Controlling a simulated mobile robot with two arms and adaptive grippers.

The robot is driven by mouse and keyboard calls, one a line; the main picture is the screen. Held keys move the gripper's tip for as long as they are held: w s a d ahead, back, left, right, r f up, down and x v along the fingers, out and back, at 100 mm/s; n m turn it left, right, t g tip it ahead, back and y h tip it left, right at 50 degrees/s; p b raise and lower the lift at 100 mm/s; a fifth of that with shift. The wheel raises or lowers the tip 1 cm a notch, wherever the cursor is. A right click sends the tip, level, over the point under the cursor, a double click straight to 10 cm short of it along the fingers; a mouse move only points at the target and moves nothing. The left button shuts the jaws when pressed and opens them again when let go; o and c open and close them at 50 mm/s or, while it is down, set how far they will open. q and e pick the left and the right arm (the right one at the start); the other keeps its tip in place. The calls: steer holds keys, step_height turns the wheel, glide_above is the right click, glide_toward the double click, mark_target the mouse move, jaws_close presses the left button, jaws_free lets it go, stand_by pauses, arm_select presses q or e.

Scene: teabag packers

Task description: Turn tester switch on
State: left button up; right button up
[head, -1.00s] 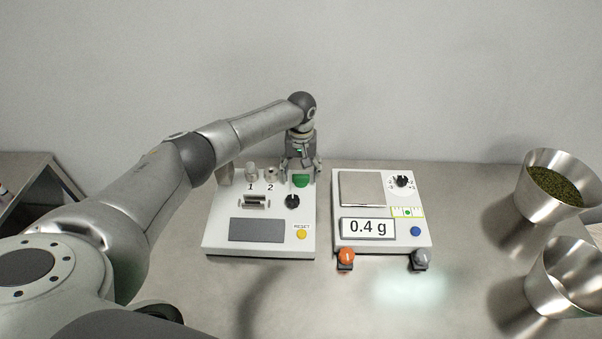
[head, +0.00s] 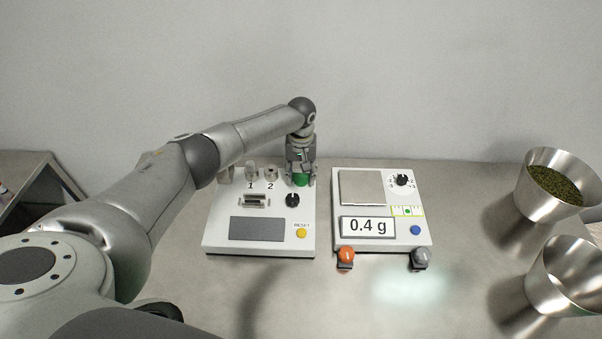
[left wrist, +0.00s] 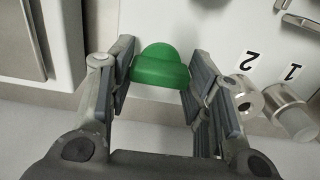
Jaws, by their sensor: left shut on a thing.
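The tester (head: 215,238) is a white box with a dark grey screen (head: 257,229), a yellow RESET button (head: 301,233) and a black knob (head: 292,200). A green knob-like switch (head: 301,180) stands at its back right corner. It also shows in the left wrist view as a green domed piece (left wrist: 160,70). My left gripper (head: 300,177) reaches down over the switch. In the left wrist view its fingers (left wrist: 158,80) are shut on both sides of the green switch. The tester screen is blank. My right gripper is not in view.
A scale (head: 425,242) reading 0.4 g stands just right of the tester, with orange (head: 346,255) and grey (head: 420,257) knobs in front. Metal fittings marked 1 (head: 251,172) and 2 (head: 271,174) stand left of the switch. Metal bowls (head: 545,212) are at the right.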

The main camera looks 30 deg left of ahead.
mark_target(301, 174)
arm_select(q)
steer(key=m, duration=0.4)
steer(key=shift+m, duration=0.3)
steer(key=m, duration=0.4)
steer(key=shift+m, duration=0.3)
steer(key=m, duration=0.4)
steer(key=shift+m+b, duration=0.3)
steer(key=shift+b, duration=0.05)
steer(key=shift+m, duration=2.1)
steer(key=shift+r, duration=0.1)
steer(key=o, duration=1)
step_height(301, 174, up, 12)
steer(key=shift+f, duration=0.1)
